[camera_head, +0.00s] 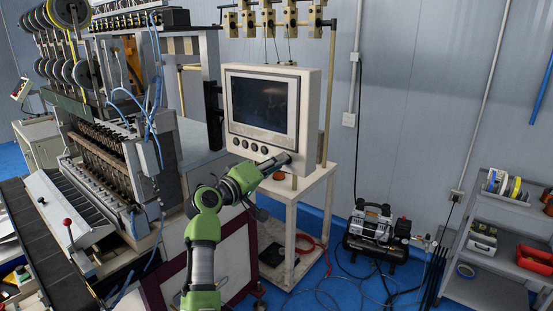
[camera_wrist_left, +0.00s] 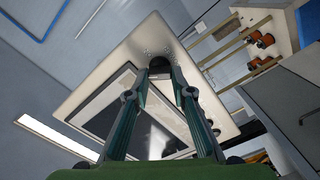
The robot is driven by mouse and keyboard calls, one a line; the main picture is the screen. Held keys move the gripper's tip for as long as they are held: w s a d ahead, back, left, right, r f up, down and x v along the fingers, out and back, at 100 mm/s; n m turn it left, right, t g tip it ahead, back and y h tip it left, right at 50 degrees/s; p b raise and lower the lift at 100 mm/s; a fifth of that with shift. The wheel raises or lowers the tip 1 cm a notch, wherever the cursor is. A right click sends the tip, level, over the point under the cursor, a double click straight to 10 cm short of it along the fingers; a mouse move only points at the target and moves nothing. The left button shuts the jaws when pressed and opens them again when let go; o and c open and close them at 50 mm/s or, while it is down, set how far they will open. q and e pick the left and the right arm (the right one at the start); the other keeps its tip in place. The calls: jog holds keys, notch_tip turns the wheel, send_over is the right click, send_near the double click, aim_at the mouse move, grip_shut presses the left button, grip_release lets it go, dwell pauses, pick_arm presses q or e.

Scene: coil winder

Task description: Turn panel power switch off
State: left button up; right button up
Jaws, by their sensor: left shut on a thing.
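The control panel (camera_head: 307,98) is a cream box with a dark screen and a row of dark round buttons below it. My left gripper (camera_head: 283,160) reaches the panel's lower right corner and hides that spot in the head view. In the left wrist view, its two fingers (camera_wrist_left: 160,76) are shut on the power switch (camera_wrist_left: 159,64), a dark round knob near the panel's corner. The panel face also shows there (camera_wrist_left: 135,52), tilted in the picture. The switch's exact turn position cannot be made out. My right gripper is not in view.
The coil winding machine (camera_head: 100,150) fills the left. An air compressor (camera_head: 375,232) and a grey shelf (camera_head: 500,262) stand at the right. Hoses lie on the blue floor.

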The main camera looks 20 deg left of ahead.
pick_arm(q)
jog(key=n+p, duration=0.4)
jog(key=n, duration=0.3)
jog(key=shift+f, duration=0.2)
dwell(0.5)
jog(key=o, duration=1.1)
jog(key=shift+a, duration=0.1)
jog(key=shift+s, duration=0.1)
